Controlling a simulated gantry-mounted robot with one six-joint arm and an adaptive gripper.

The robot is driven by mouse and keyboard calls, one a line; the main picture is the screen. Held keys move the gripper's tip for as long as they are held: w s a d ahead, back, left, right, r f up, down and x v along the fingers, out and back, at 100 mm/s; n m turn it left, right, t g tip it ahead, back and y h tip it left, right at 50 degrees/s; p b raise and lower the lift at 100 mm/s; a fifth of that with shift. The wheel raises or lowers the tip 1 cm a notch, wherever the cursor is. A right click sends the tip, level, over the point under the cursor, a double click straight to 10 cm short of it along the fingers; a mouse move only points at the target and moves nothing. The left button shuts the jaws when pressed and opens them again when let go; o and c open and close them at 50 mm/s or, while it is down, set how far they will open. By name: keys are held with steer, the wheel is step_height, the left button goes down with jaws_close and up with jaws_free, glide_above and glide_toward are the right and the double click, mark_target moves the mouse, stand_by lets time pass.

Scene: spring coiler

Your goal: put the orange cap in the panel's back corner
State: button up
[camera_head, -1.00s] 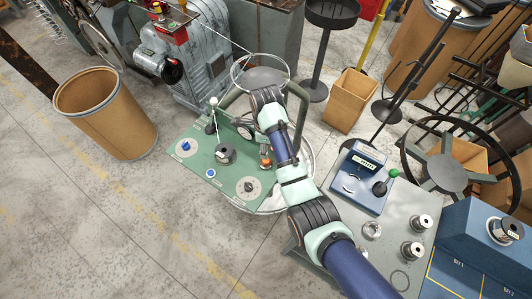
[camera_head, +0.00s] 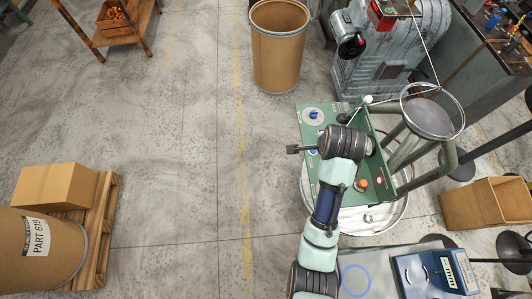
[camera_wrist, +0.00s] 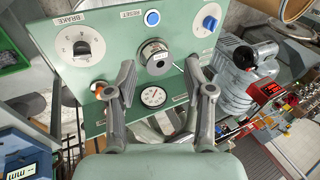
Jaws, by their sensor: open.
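The orange cap (camera_head: 362,184) sits on the right part of the green panel (camera_head: 306,128), beside my arm, in the head view. My wrist and arm hide the middle of the panel.
The panel carries a brake dial (camera_wrist: 82,47), a blue reset button (camera_wrist: 152,17), a blue knob (camera_wrist: 209,22) and a grey spool (camera_wrist: 154,56). A post with a white ball (camera_head: 368,99) rises at the back edge. Open floor (camera_head: 190,170) lies left.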

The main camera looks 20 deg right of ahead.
steer(key=s+a+r+n+t, duration=0.1)
steer(key=a+r+n+t, duration=0.1)
steer(key=a+r+n, duration=0.2)
steer(key=s+a+r+n+t+y, duration=0.1)
steer(key=a+r+n+t, duration=0.2)
steer(key=a+n, duration=0.6)
steer(key=s+a+r+n+t+y, duration=0.1)
steer(key=a+r+n+t, duration=0.2)
steer(key=a+r+n, duration=0.4)
steer(key=a, duration=0.5)
steer(key=shift+s+a+r, duration=0.15)
steer(key=shift+s+a, duration=0.15)
steer(key=shift+a, duration=0.1)
